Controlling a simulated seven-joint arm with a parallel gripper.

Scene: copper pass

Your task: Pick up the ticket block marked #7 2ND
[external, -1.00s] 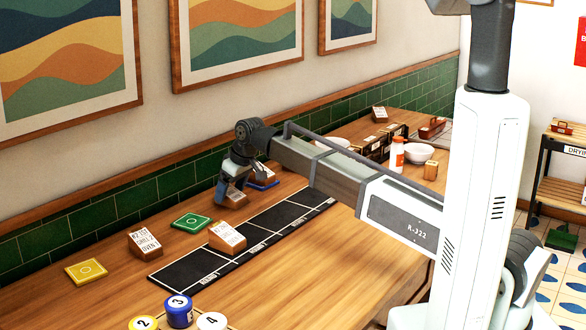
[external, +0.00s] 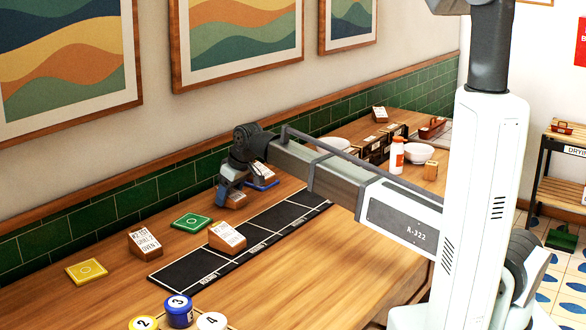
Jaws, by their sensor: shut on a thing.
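My gripper (external: 232,196) points down at the wooden table's far side and is shut on a wooden ticket block (external: 236,203). The fingers cover much of that block, and its marking cannot be read. It appears at table level; I cannot tell whether it touches the table. Another ticket block (external: 264,171) stands just behind and right of my gripper, by a blue square tile (external: 265,185). A ticket block (external: 227,237) with small print sits on the black strip (external: 192,268). A further ticket block (external: 145,243) stands left, its print mentioning a shelf and oven.
A green tile (external: 192,221) and a yellow tile (external: 87,271) lie on the table. Numbered round pieces (external: 179,311) are at the front. White bowls (external: 419,152), a bottle (external: 397,155) and another block (external: 380,114) stand farther back. The tiled wall borders the far side.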

